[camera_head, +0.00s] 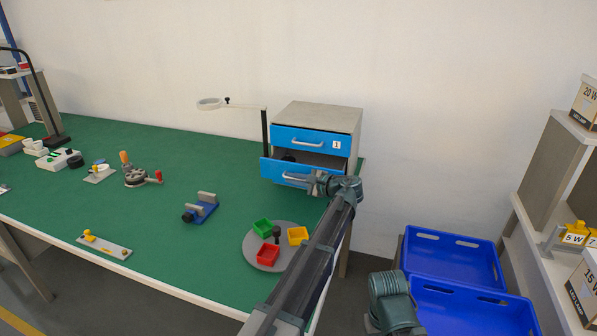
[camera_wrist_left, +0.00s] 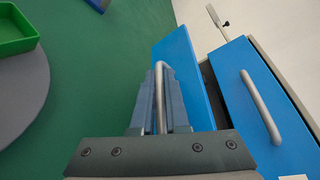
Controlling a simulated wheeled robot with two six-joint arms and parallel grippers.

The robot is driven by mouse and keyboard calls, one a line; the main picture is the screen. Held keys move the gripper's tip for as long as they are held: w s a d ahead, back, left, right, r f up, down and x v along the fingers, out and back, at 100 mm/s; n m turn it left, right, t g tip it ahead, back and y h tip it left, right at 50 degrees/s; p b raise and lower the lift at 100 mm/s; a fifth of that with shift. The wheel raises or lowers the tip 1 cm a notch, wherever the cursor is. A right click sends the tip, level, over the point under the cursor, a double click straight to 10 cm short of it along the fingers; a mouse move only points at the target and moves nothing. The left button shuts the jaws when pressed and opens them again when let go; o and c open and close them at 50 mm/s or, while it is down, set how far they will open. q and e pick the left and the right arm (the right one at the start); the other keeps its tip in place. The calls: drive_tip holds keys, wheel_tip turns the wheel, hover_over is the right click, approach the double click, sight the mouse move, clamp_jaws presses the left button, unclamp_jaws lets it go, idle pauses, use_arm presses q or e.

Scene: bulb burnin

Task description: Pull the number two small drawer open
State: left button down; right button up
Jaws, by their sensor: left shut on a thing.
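A small cabinet (camera_head: 318,115) with a light top and two blue drawers stands at the back right of the green table. The upper drawer (camera_head: 290,134) bears a number 1 label and is closed. The lower drawer (camera_head: 271,171), whose number is hidden, stands partly open; a dark gap shows behind its front. My left gripper (camera_head: 313,180) is at the lower drawer's front. In the left wrist view my left gripper (camera_wrist_left: 160,100) is shut on the grey bar handle (camera_wrist_left: 164,72) of the lower drawer (camera_wrist_left: 182,65). My right gripper is out of view.
A round grey tray (camera_head: 257,252) with red, green and yellow bins lies near the table's right edge, beside my left arm. A blue vise-like fixture (camera_head: 201,209) stands left of it. Blue crates (camera_head: 452,252) and a shelf (camera_head: 545,165) are at right.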

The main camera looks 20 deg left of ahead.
use_arm(q)
drive_tip(key=s, duration=0.6)
drive_tip(key=shift+s, duration=0.35)
drive_tip(key=shift+a, duration=0.1)
drive_tip(key=c, duration=1.2)
unclamp_jaws()
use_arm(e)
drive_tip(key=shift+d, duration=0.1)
